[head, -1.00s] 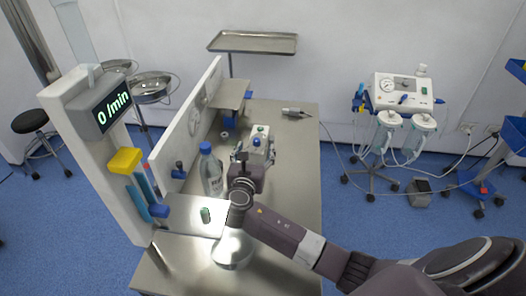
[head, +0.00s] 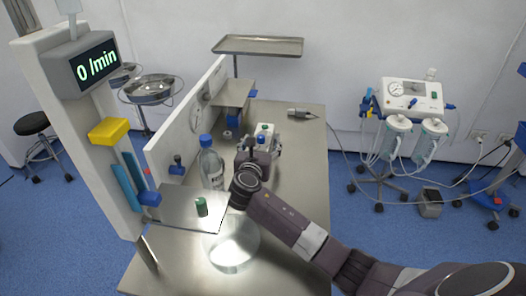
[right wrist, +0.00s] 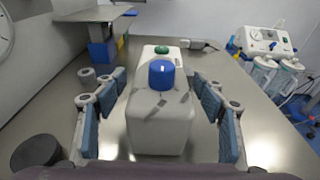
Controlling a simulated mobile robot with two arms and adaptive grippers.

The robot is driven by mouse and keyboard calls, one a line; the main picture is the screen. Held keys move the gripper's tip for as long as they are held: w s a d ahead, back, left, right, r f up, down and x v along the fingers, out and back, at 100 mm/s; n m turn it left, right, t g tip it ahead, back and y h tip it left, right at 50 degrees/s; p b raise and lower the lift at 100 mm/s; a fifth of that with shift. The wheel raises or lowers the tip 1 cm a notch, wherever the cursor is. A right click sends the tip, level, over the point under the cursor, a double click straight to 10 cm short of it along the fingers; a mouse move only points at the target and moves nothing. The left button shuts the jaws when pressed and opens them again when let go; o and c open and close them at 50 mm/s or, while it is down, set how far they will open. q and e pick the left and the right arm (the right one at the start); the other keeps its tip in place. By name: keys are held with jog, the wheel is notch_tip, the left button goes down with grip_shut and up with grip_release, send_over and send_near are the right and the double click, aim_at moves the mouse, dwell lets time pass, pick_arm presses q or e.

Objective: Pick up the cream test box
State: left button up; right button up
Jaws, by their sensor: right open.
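The cream test box (right wrist: 160,130) stands upright on the steel table in the right wrist view, with a blue knob and a green button on top. In the head view the box (head: 265,129) is partly hidden behind my right gripper (head: 262,148). In the right wrist view my right gripper (right wrist: 158,80) is open. Its blue-padded fingers lie on either side of the box, with visible gaps. My left gripper is not in view.
A blue-capped bottle (head: 211,165) stands left of my right wrist. A small green cylinder (head: 201,207) sits on a metal plate. A white panel (head: 185,130) borders the table's left side. A grey handheld device (head: 301,114) lies behind the box. The table's right strip is clear.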

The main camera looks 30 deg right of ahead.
jog(key=shift+w+d, duration=0.15)
jog(key=c, duration=1.6)
jog(key=shift+o, duration=0.2)
jog(key=shift+r, duration=0.2)
